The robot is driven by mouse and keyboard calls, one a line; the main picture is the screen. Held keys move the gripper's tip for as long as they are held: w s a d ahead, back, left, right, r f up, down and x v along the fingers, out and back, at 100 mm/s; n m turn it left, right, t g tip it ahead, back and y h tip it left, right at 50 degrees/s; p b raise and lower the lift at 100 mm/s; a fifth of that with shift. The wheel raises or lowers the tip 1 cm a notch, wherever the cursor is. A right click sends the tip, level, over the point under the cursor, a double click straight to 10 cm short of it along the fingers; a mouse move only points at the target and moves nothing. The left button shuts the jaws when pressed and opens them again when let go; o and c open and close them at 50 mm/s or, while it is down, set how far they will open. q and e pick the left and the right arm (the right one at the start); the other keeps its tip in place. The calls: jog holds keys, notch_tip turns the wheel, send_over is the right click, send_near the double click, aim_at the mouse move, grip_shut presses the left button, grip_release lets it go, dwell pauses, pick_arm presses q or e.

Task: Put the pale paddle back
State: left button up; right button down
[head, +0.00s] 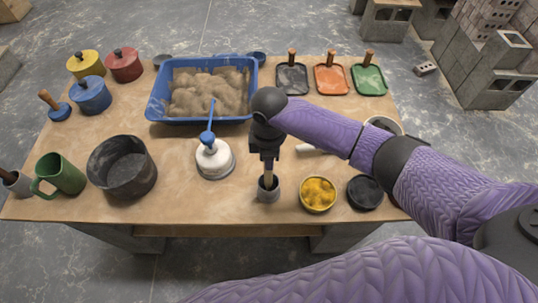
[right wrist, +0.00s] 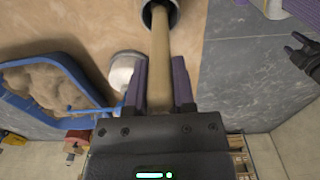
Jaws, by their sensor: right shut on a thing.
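The pale paddle (right wrist: 160,60) is a straight wooden stick; it also shows in the head view (head: 268,173) below my gripper. My right gripper (head: 267,146) is shut on its upper part, with a finger on each side in the right wrist view (right wrist: 161,88). The paddle stands nearly upright, its lower end inside a small grey cup (head: 268,194) near the table's front edge. The cup rim also shows at the top of the right wrist view (right wrist: 174,14). The paddle's lower tip is hidden in the cup.
A white pot (head: 214,165) with a blue stirrer is left of the cup. A yellow-filled bowl (head: 318,194) and a black bowl (head: 364,192) stand right. A blue mortar tub (head: 152,110), dark bucket (head: 122,167) and green mug (head: 60,174) are left. Orange tray (head: 331,80) is behind.

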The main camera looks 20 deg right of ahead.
jog(key=shift+c, duration=2.2)
grip_release()
jog(key=shift+f, duration=0.1)
pick_arm(q)
jog(key=shift+a, duration=0.3)
pick_arm(e)
notch_tip(320, 180, up, 11)
jog(key=p, duration=0.2)
jog(key=shift+p, duration=0.4)
jog(key=shift+r, duration=0.7)
pick_arm(q)
jog(key=r, duration=0.1)
jog(key=d+r, duration=0.1)
jog(key=shift+w+r, duration=0.1)
jog(key=shift+r, duration=0.25)
jog(key=shift+a, duration=0.1)
